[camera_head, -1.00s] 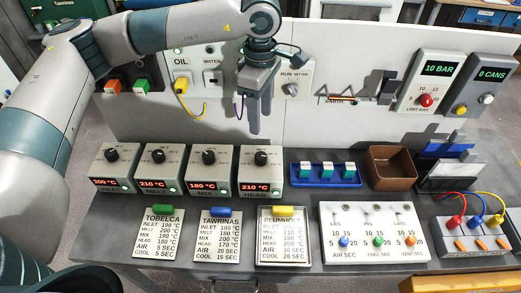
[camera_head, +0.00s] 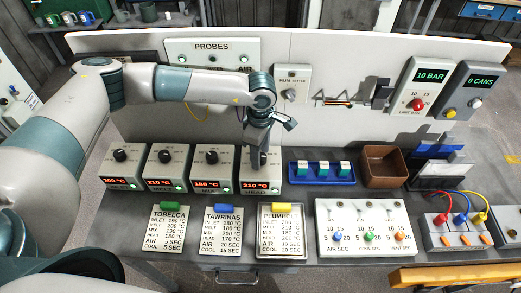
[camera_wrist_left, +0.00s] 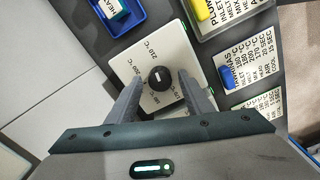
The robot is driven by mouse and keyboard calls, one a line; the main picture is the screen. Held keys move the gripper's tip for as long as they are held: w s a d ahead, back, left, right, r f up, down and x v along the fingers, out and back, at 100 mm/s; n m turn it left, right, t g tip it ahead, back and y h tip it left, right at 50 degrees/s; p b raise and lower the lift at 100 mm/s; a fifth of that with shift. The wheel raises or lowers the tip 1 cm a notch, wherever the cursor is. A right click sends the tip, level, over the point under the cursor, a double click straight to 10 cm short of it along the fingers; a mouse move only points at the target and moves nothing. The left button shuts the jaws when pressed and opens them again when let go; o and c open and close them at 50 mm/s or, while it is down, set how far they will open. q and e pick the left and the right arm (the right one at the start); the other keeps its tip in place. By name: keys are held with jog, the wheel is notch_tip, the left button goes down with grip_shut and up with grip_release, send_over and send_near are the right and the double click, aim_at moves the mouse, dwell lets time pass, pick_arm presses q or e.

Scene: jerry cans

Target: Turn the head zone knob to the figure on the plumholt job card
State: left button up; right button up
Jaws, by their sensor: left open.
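The head zone box (camera_head: 247,184) is the rightmost of a row of grey knob boxes; its red display reads 210 °C. Its black knob (camera_wrist_left: 159,77) shows in the left wrist view on a white dial with temperature marks; in the head view the gripper hides it. My left gripper (camera_head: 257,160) points down over this box. It is open, with one finger on each side of the knob; I cannot tell whether they touch it. The plumholt job card (camera_head: 281,237) lies in front of the box under a yellow clip; its figures are too small to read surely. My right gripper is not in view.
Similar boxes (camera_head: 171,178) stand close on the left. A blue tray (camera_head: 321,181) with labelled blocks and a brown bin (camera_head: 385,182) stand to the right. Other cards (camera_head: 221,240) and a timer panel (camera_head: 368,244) lie in front. An upright panel (camera_head: 335,60) stands behind.

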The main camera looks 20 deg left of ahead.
pick_arm(q)
jog(key=shift+f, duration=0.1)
jog(key=shift+c, duration=0.5)
jog(key=c, duration=1)
jog(key=shift+o, duration=0.2)
